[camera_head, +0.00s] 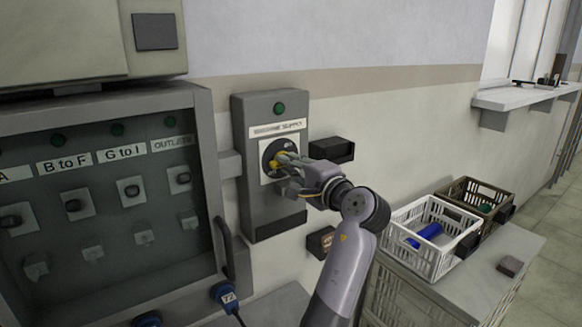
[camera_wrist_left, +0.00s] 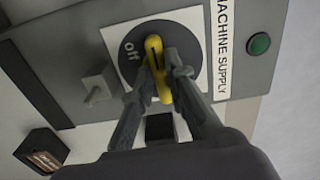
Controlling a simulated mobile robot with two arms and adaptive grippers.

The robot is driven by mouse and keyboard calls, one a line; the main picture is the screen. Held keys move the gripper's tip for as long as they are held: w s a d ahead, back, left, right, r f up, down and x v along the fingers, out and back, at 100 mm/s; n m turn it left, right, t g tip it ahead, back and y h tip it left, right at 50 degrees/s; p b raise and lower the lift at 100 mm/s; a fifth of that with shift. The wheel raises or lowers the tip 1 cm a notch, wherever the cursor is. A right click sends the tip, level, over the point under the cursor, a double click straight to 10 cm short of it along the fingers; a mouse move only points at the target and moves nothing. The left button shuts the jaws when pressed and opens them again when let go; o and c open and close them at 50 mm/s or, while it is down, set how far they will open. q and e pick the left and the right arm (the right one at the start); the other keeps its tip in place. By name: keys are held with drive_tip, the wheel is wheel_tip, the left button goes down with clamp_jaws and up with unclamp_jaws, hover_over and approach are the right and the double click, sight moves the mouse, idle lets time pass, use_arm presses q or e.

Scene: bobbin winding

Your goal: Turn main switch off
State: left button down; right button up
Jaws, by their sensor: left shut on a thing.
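The main switch is a yellow handle on a dark round dial, set in a white plate on the grey machine supply box (camera_head: 262,215). The yellow handle (camera_wrist_left: 155,60) shows in the left wrist view, with the word "off" on the dial (camera_wrist_left: 131,46) beside it. My left gripper (camera_head: 283,163) reaches the dial from the right, its fingers shut on the yellow handle. In the left wrist view the fingers (camera_wrist_left: 162,76) lie on both sides of the handle. My right gripper is not in view.
A grey panel with labelled switches (camera_head: 100,157) stands left of the box. A black holder (camera_head: 332,150) is on the wall to the right. A white crate (camera_head: 410,262) with a blue item and a brown crate (camera_head: 505,207) stand on a cabinet at right.

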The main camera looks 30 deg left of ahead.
use_arm(q)
drive_tip(key=shift+f, duration=0.1)
drive_tip(key=c, duration=1.6)
unclamp_jaws()
